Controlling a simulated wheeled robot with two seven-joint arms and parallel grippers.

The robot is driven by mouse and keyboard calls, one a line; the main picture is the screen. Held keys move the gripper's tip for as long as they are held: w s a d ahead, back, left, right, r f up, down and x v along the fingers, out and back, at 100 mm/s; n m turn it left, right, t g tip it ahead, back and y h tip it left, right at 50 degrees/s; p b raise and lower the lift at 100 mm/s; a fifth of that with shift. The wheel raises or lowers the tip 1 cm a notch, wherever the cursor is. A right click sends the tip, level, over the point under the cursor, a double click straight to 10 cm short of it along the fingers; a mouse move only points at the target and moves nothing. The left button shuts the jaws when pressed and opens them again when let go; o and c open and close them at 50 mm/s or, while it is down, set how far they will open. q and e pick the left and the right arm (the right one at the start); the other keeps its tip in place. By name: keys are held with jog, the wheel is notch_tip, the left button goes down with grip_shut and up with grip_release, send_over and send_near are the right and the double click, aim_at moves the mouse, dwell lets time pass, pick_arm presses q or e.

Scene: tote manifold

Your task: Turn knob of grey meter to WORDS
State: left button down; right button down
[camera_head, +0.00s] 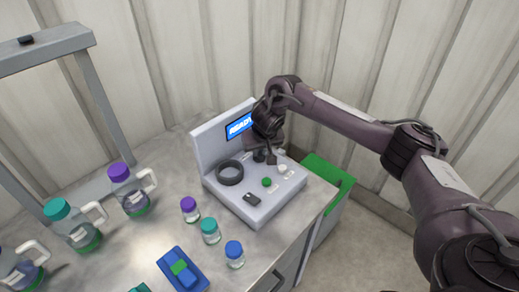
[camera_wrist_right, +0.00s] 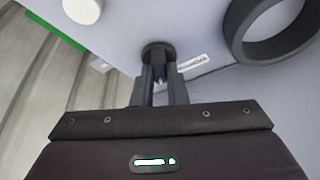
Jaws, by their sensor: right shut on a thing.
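The grey meter (camera_head: 209,152) stands on the metal table, with an upright back panel and a blue screen (camera_head: 239,125) reading "READY", partly covered by my arm. My right gripper (camera_head: 264,153) is over the back of the meter's top. In the right wrist view my right gripper (camera_wrist_right: 159,76) is shut on a dark round knob (camera_wrist_right: 158,48), with one finger on each side. A small label (camera_wrist_right: 191,62) sits beside the knob, too small to read surely. The knob's pointing direction is hidden. My left gripper is not in view.
The meter also bears a dark ring (camera_head: 229,172), a green button (camera_head: 267,182) and a white knob (camera_head: 282,169). Small capped bottles (camera_head: 210,232), larger jugs (camera_head: 81,228) and a blue-green item (camera_head: 181,270) stand left and in front. A green bin (camera_head: 330,171) is to the right.

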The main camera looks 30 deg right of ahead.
jog(key=n+y+p, duration=0.1)
jog(key=n, duration=0.1)
jog(key=shift+d+r+n, duration=0.1)
jog(key=shift+n, duration=0.3)
jog(key=n+y+p, duration=0.1)
jog(key=n, duration=0.2)
jog(key=shift+n, duration=0.3)
jog(key=shift+n+g+y+p, duration=0.3)
jog(key=shift+n+y, duration=0.4)
jog(key=shift+n, duration=0.5)
jog(key=shift+w+n+g+y, duration=0.1)
jog(key=shift+n+g+y, duration=0.3)
jog(key=shift+n, duration=1.1)
jog(key=shift+d, duration=0.1)
jog(key=c, duration=1.4)
grip_release()
jog(key=shift+c, duration=0.2)
